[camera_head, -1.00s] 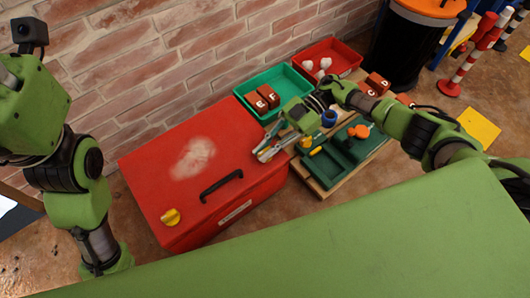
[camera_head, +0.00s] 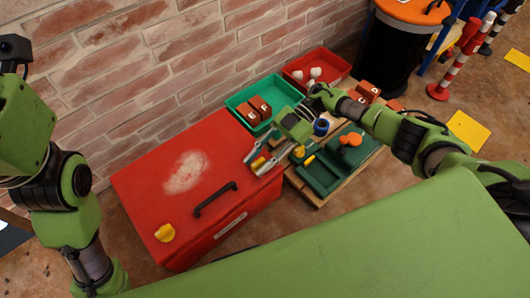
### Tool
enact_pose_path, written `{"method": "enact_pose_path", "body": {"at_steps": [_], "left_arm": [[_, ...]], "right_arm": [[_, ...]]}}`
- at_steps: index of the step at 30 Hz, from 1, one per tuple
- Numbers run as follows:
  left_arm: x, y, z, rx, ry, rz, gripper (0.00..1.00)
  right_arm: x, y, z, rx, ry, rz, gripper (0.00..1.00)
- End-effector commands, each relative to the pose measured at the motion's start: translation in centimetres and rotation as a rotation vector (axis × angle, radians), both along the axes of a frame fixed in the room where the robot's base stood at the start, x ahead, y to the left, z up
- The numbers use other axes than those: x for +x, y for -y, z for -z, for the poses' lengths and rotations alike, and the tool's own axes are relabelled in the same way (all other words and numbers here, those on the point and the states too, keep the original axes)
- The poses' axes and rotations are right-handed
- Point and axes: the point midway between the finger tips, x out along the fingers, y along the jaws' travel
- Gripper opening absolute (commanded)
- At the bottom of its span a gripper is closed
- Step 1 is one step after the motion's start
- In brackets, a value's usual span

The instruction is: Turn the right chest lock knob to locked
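The red chest (camera_head: 225,150) stands against the brick wall, lid shut, with a black handle (camera_head: 215,198) on its front part. The left yellow lock knob (camera_head: 165,233) is at its front left corner. The right yellow lock knob (camera_head: 258,163) is at the right edge of the lid. My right gripper (camera_head: 254,164) reaches in from the right with its fingers apart, one on each side of the right knob. I cannot tell whether they touch it. My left arm is at the left edge; its gripper is out of view.
A green bin (camera_head: 239,98) and a red bin (camera_head: 342,68) stand by the wall. A dark green tray (camera_head: 318,178) with an orange item (camera_head: 350,139) lies right of the chest. A black barrel (camera_head: 392,50) and striped posts are at the back right.

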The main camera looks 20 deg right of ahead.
Motion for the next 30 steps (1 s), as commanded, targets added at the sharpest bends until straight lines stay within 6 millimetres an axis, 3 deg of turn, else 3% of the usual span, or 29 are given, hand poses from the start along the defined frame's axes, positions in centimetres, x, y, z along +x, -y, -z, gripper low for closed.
{"method": "enact_pose_path", "body": {"at_steps": [15, 21, 30], "left_arm": [[0.1, 0.0, 0.0, 0.001, -0.002, 0.0, 0.47], [0.1, 0.0, 0.0, 0.001, -0.002, 0.0, 0.47], [0.1, 0.0, 0.0, 0.001, -0.002, 0.0, 0.47]], "right_arm": [[3.2, 8.1, -3.6, -0.002, 0.001, 0.003, 0.28], [3.7, 9.6, -4.2, -0.002, 0.0, 0.003, 0.28], [3.9, 10.2, -4.5, -0.001, 0.0, 0.0, 0.28]]}}
